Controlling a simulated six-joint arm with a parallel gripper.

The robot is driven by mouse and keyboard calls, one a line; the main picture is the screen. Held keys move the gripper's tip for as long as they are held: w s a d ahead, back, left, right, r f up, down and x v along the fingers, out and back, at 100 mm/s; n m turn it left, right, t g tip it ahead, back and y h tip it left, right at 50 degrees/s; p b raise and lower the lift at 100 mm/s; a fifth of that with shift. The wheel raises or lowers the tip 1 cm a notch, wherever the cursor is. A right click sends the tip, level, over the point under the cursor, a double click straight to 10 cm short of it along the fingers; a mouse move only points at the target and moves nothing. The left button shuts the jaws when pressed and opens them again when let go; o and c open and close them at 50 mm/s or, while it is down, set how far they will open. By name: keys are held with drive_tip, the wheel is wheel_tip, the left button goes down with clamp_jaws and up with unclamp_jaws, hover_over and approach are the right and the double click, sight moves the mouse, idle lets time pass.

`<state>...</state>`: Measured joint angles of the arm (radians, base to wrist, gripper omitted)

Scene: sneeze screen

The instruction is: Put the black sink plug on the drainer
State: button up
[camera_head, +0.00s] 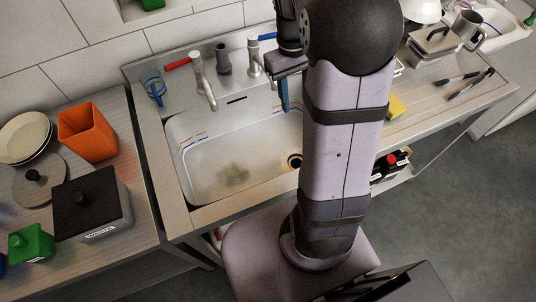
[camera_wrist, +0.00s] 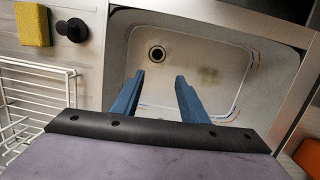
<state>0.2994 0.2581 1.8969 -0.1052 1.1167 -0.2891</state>
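The black sink plug (camera_wrist: 73,29), a dark round piece with a knob, sits in the wrist view beside the yellow-green sponge (camera_wrist: 33,24). It is on the metal drainer surface (camera_wrist: 84,70) next to the sink; in the head view my arm hides it. The drainer (camera_head: 440,88) shows in the head view to the right of the sink. My gripper (camera_wrist: 158,77) is open with nothing between its blue fingers. It is over the sink basin, apart from the plug. One blue finger shows in the head view behind my arm.
The sink basin (camera_head: 210,150) is empty except for a brownish stain, with an open drain hole (camera_wrist: 157,54). A white wire rack (camera_wrist: 30,105) stands beside the plug's area. Taps (camera_head: 202,80) rise at the sink's back edge. An orange container (camera_head: 88,132) stands left.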

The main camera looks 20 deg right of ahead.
drive_tip(key=s+a+f+t, duration=0.1)
drive_tip(key=s+a+f, duration=0.4)
drive_tip(key=s+a, duration=0.5)
drive_tip(key=shift+s+a+t+y, duration=0.3)
drive_tip(key=shift+s+a, duration=0.05)
drive_tip(key=shift+a, duration=0.9)
